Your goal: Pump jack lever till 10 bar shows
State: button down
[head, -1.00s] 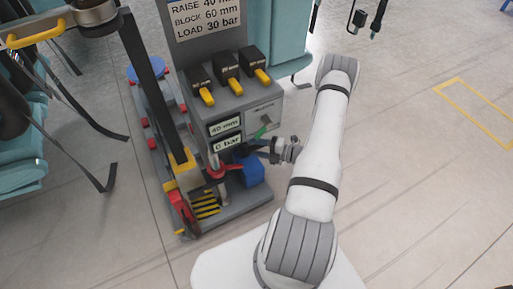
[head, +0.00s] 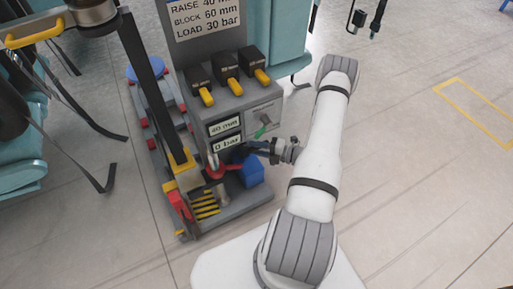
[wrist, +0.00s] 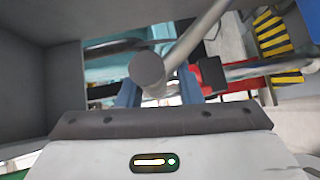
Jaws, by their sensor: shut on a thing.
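The jack stand (head: 262,92) is a grey console at the centre of the head view. Its lower display (head: 227,142) reads 0 bar, and the display above it (head: 224,126) reads 40 mm. My gripper (head: 242,152) is low at the console's front, just below the displays. In the wrist view, a grey round-ended lever (wrist: 147,68) lies between the blue fingers, and my gripper is shut on it. The lever is mostly hidden by my gripper in the head view.
A red part (head: 222,170) and a blue block (head: 251,172) are close below my gripper. Three yellow-tipped black levers (head: 226,66) stand above. A green-handled knob (head: 262,130) is on the front panel. The floor to the right is clear.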

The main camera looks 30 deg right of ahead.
jog(key=s+f+b, duration=0.3)
jog(key=s+f, duration=0.1)
jog(key=f, duration=0.1)
jog(key=shift+s+d+n+t, duration=0.2)
jog(key=shift+n+t, duration=0.2)
jog(key=shift+y, duration=0.3)
jog(key=c, duration=1.4)
grip_release()
jog(key=shift+w+f, duration=0.1)
jog(key=shift+f, duration=0.05)
jog(key=shift+c, duration=0.2)
jog(key=o, duration=0.4)
jog(key=shift+a, duration=0.1)
jog(key=shift+c, duration=0.2)
jog(key=p+v, duration=0.1)
jog(key=v, duration=0.7)
